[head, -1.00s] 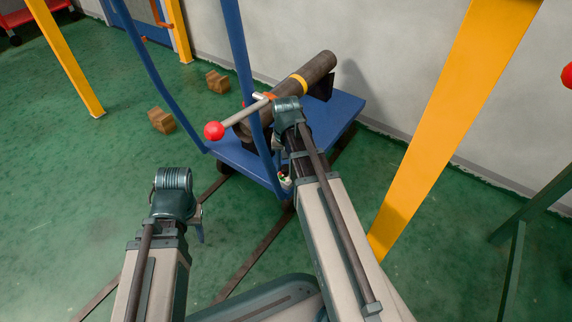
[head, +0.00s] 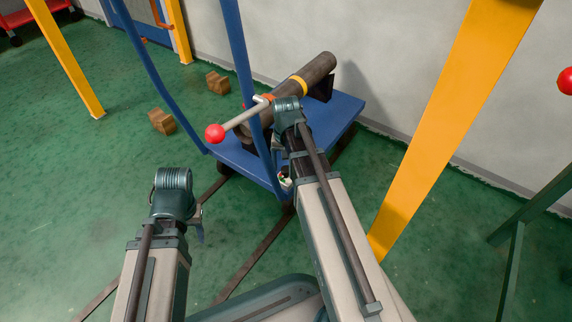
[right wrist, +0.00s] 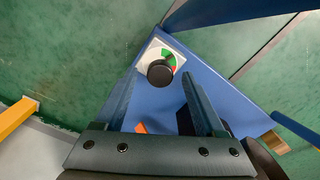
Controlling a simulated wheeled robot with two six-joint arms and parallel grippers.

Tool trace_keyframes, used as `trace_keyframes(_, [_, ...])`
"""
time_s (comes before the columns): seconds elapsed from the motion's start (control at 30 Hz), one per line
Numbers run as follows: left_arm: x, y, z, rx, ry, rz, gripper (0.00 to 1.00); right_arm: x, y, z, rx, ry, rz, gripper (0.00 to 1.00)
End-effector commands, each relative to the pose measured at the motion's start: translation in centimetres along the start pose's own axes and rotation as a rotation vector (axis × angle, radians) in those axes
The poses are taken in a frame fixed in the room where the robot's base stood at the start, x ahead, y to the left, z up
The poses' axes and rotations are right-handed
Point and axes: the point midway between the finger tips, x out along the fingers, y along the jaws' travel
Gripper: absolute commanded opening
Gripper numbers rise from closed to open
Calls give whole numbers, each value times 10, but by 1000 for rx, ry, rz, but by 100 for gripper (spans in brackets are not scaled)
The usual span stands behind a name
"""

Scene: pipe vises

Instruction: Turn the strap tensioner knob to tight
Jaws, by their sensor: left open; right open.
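The tensioner knob (right wrist: 160,72) is a round black knob on a white plate (right wrist: 150,50) with red and green dial marks, on the blue cart. In the right wrist view it shows between the tips of my open right gripper (right wrist: 161,78); I cannot tell whether they touch it. In the head view the small plate (head: 286,183) shows at the cart's edge, below my right gripper (head: 287,108). The knob's pointer is not clear. My left gripper (head: 173,190) is over the floor, left of the cart, its fingers mostly hidden.
A brown pipe (head: 315,70) with a yellow band lies on the blue cart (head: 342,112). A lever with a red ball (head: 215,134) sticks out left. Blue cart uprights (head: 240,50) stand near my right arm. A yellow post (head: 440,120) stands right. Wooden blocks (head: 161,121) lie on the floor.

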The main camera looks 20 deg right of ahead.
Motion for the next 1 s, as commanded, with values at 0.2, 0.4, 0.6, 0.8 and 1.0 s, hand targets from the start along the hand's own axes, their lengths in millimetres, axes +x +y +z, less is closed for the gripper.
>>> trace_keyframes(0.2, [-27, -3, 1, 0, 0, 0, 50, -27, 0, 0, 0, 0, 0, 72])
trace_keyframes(0.4, [-57, -6, 3, 0, -2, 0, 50, -57, 0, 0, 0, 0, 0, 72])
trace_keyframes(0.6, [-87, -9, 5, 0, -4, 0, 50, -88, 0, 0, 0, 0, 0, 72])
trace_keyframes(0.8, [-116, -12, 7, 6, -5, 0, 50, -117, 0, 0, 0, 0, 0, 72])
trace_keyframes(1.0, [-131, -13, 8, 11, -5, 0, 50, -132, 0, 0, 0, 0, 0, 72])
